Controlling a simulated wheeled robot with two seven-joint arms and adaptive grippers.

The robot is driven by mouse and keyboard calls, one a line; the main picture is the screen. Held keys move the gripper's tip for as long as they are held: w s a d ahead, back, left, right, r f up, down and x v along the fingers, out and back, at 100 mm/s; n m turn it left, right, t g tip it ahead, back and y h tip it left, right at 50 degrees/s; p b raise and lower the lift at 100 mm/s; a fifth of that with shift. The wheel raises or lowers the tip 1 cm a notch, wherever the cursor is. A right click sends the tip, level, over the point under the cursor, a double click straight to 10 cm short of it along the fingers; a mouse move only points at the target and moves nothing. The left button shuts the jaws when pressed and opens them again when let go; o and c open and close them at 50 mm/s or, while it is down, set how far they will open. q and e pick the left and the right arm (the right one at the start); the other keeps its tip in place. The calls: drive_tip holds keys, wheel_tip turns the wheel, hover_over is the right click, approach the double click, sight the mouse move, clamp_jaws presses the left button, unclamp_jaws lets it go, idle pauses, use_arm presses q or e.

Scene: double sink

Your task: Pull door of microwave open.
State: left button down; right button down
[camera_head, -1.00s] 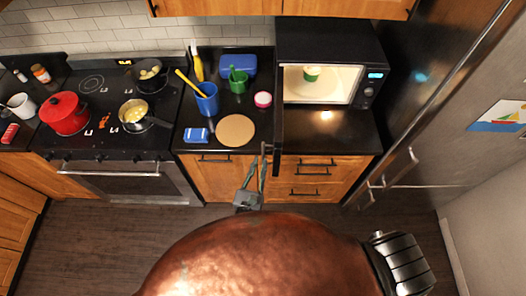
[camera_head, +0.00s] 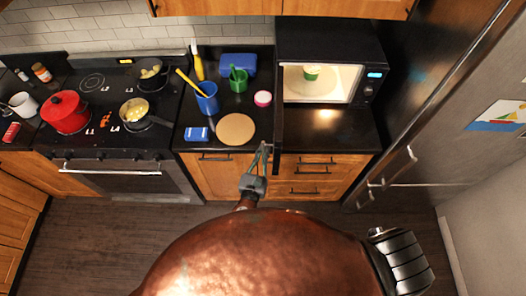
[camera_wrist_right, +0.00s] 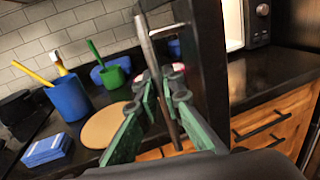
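The black microwave (camera_head: 330,40) stands on the counter at the back right, its lit inside exposed. Its door (camera_head: 278,120) is swung wide open towards me and shows nearly edge-on. In the right wrist view the door (camera_wrist_right: 207,65) rises as a dark panel, with its metal bar handle (camera_wrist_right: 146,38) on the left side. My right gripper (camera_head: 265,148) is at the door's front edge. In the wrist view its green fingers (camera_wrist_right: 162,82) converge closely on both sides of the handle; exact contact is partly hidden. My left gripper is not in view.
A green-and-white cup (camera_head: 312,73) is inside the microwave. A round board (camera_head: 236,129), blue utensil cup (camera_head: 207,99) and blue box (camera_head: 196,134) stand left of the door. The fridge (camera_head: 440,110) is at right. The floor (camera_head: 90,235) is clear.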

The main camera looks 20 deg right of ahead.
idle(0.5)
drive_tip(key=s+d+n+t+y+p, duration=0.1)
drive_tip(key=s+d+y+p, duration=0.1)
drive_tip(key=d, duration=0.6)
drive_tip(key=shift+s+p, duration=0.25)
drive_tip(key=shift+p, duration=0.6)
drive_tip(key=c, duration=2.3)
unclamp_jaws()
drive_tip(key=shift+c, duration=0.2)
drive_tip(key=shift+s+a, duration=0.1)
drive_tip(key=v, duration=1.2)
